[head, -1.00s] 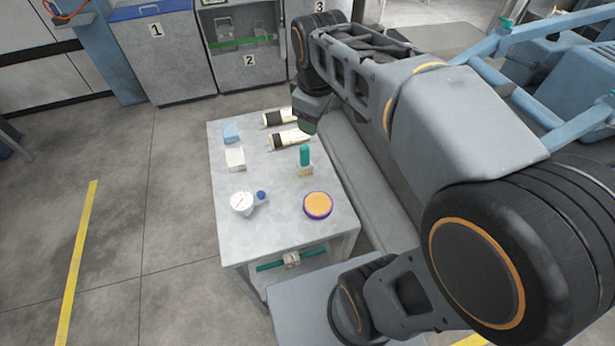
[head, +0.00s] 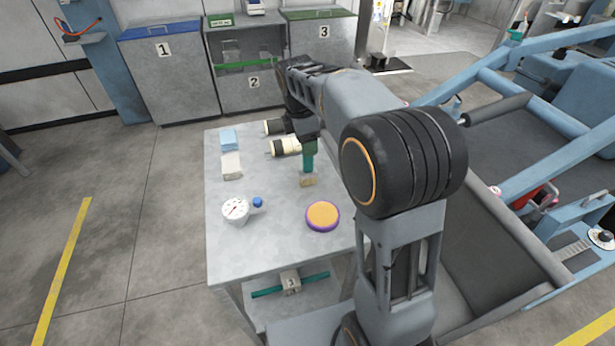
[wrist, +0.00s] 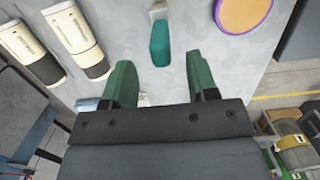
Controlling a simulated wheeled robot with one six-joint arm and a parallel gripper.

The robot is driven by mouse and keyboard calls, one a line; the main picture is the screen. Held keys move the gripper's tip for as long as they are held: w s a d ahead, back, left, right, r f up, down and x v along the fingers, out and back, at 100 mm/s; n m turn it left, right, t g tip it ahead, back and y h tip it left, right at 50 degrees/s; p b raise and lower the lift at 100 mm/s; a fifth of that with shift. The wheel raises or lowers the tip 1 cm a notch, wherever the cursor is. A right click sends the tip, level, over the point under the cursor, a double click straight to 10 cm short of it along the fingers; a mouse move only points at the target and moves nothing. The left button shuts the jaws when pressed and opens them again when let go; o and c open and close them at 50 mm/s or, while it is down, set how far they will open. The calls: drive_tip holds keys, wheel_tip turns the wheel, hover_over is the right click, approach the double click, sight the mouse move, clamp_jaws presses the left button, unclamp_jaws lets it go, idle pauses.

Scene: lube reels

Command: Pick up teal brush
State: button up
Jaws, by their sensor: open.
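My gripper (wrist: 160,63) is open and empty, with a green finger on either side of the gap. In the head view my gripper (head: 309,143) is above and close to the brush handle. I cannot tell whether it touches the handle.
Two cream-and-black cartridges (head: 284,146) lie behind the brush. An orange disc with a purple rim (head: 322,216) is in front. The table's (head: 268,253) front is clear.

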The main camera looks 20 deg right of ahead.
sight(309, 159)
drive_tip(key=shift+d+f+b, duration=0.15)
drive_tip(key=shift+f+b, duration=0.15)
drive_tip(key=shift+f, duration=1.25)
drive_tip(key=shift+d+f+b, duration=0.15)
drive_tip(key=shift+f+b, duration=0.1)
drive_tip(key=shift+f, duration=1.3)
clamp_jaws()
drive_tip(key=shift+r, duration=0.1)
